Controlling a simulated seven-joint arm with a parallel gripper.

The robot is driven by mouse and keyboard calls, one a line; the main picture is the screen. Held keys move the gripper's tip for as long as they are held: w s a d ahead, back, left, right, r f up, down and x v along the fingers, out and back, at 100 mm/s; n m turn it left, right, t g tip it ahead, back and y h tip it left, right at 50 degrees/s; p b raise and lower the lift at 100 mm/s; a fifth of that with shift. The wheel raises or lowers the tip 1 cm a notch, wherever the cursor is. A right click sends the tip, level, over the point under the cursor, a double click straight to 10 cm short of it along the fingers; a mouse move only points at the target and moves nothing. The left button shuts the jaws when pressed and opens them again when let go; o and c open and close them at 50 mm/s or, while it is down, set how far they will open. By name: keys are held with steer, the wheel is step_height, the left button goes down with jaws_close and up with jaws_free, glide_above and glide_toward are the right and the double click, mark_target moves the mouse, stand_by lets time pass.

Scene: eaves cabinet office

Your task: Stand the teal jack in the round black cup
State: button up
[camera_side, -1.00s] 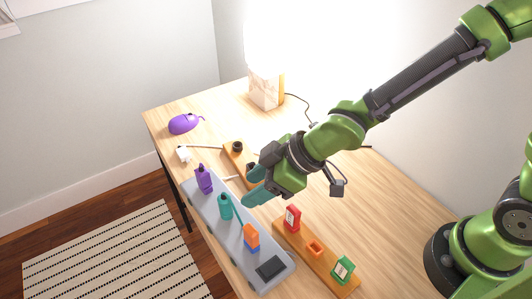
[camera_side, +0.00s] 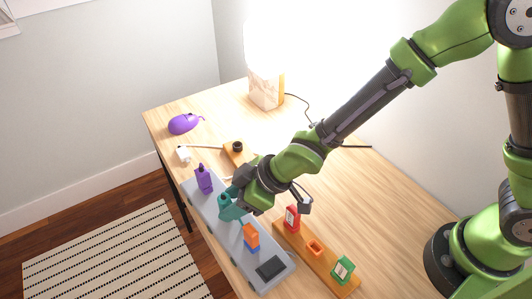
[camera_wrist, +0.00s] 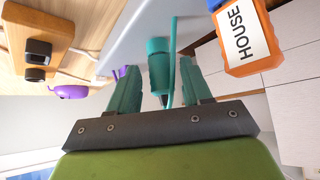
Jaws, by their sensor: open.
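The teal jack (camera_side: 224,204) stands upright on the grey strip, between a purple piece and an orange-and-blue one. It also shows in the wrist view (camera_wrist: 158,68), between my two teal fingers. My gripper (camera_side: 233,202) is open at the jack, with one finger on either side of it. I cannot tell whether either finger touches it. The round black cup (camera_side: 238,146) sits on a small wooden block behind the strip. In the wrist view, dark round parts (camera_wrist: 38,48) show on a wooden block at the upper left.
The grey strip (camera_side: 223,228) also carries the purple piece (camera_side: 204,178), the orange-and-blue piece (camera_side: 251,238) and a dark pad (camera_side: 269,270). A wooden rack (camera_side: 318,262) with red and green pieces stands to the right. A purple mouse (camera_side: 184,123) and a lamp (camera_side: 266,75) are farther back.

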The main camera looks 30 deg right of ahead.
mark_target(224, 194)
jaws_close()
steer(key=shift+r, duration=0.35)
stand_by(0.3)
steer(key=shift+r, duration=1.7)
steer(key=shift+r, duration=2.55)
